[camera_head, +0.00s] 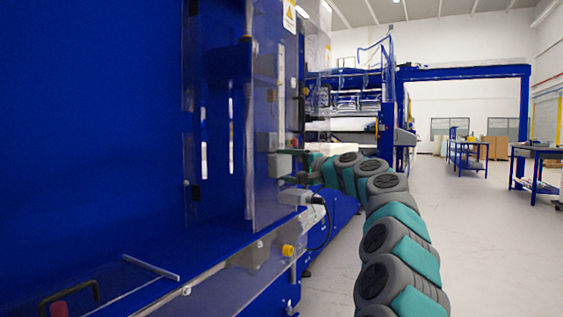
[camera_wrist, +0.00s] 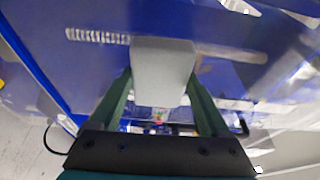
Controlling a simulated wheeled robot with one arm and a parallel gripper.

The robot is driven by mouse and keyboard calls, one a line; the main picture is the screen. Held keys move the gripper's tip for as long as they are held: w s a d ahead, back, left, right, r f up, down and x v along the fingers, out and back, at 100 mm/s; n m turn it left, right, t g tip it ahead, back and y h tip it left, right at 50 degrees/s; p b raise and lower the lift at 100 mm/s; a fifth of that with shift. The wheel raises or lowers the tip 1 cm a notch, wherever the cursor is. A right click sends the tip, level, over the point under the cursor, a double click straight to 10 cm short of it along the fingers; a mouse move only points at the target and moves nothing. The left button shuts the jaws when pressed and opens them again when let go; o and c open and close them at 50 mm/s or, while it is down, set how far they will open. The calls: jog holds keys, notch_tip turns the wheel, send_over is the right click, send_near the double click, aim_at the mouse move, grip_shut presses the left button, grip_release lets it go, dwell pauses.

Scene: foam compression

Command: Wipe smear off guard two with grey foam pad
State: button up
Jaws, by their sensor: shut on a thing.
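My gripper (camera_wrist: 160,84) is shut on the grey foam pad (camera_wrist: 162,62), with a dark green finger on each side of it. The pad's far end is over a clear guard panel with blue machine behind it; I cannot tell whether they touch. A faint brownish mark (camera_wrist: 205,68), possibly the smear, shows just right of the pad in the wrist view. In the head view, my gripper (camera_head: 288,166) reaches left to an upright clear guard (camera_head: 264,110) on the blue machine. The pad is hard to make out there. No number on the guard is readable.
A pale slotted strip (camera_wrist: 97,36) lies left of the pad in the wrist view. A yellow knob (camera_head: 288,250) and a dark cable (camera_head: 326,225) are below my gripper. The pale floor (camera_head: 490,250) to the right is open, with blue workbenches (camera_head: 467,155) farther back.

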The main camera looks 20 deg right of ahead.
aim_at(290, 163)
jog(key=shift+w+d+r+p, duration=0.2)
jog(key=shift+w+d+p, duration=0.85)
jog(key=shift+p, duration=0.65)
jog(key=shift+w+d+f+p, duration=0.15)
jog(key=shift+w+d+p, duration=0.1)
jog(key=shift+d+p, duration=0.15)
jog(key=w+d+p, duration=0.1)
jog(key=p, duration=0.1)
jog(key=w+d+p, duration=0.1)
jog(key=p, duration=0.2)
jog(key=shift+d, duration=0.35)
jog(key=shift+a, duration=0.1)
